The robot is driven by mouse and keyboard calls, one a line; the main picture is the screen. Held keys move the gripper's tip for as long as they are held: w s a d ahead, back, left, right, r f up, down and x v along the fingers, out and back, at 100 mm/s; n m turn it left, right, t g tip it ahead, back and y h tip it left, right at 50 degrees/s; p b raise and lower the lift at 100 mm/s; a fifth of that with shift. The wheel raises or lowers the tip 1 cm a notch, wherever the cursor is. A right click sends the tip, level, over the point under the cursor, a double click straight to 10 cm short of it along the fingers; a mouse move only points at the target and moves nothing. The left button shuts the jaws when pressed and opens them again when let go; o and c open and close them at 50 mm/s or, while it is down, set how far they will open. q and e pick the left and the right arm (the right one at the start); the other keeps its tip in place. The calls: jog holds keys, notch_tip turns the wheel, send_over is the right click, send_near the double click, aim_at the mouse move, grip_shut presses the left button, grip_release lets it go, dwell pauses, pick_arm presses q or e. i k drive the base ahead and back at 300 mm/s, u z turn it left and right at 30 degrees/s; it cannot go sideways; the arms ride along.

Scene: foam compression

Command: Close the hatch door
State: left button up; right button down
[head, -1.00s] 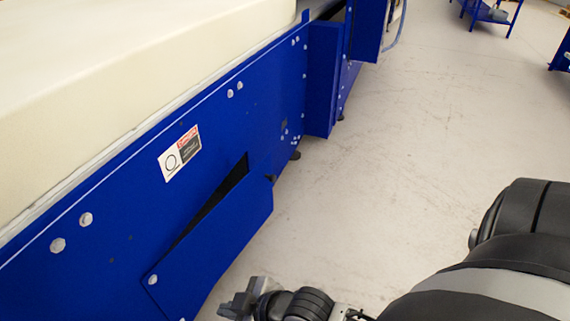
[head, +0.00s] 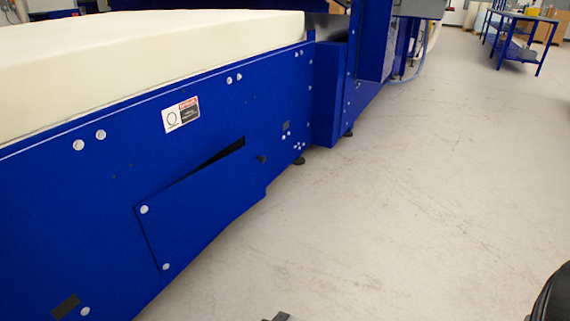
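The hatch door (head: 205,205) is a blue panel low on the side of the blue machine, left of centre in the head view. Two pale bolts sit along its left edge. It stands ajar, with a dark wedge-shaped gap (head: 222,152) above its top edge, widest toward the right. Only a small grey tip, apparently of my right gripper (head: 281,317), shows at the bottom edge, below and right of the door and apart from it. Its fingers are mostly out of frame, so their opening is hidden. My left gripper is not in view.
The blue machine side (head: 60,205) carries a cream foam block (head: 150,60) on top. A blue box-like post (head: 328,95) juts out right of the hatch. Pale floor (head: 410,200) is clear to the right. A blue table (head: 520,30) stands far back right.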

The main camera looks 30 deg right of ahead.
aim_at(176, 221)
jog(key=z, duration=1.25)
jog(key=i, duration=1.2)
jog(key=u, duration=0.65)
jog(key=i, duration=1.05)
jog(key=u, duration=0.3)
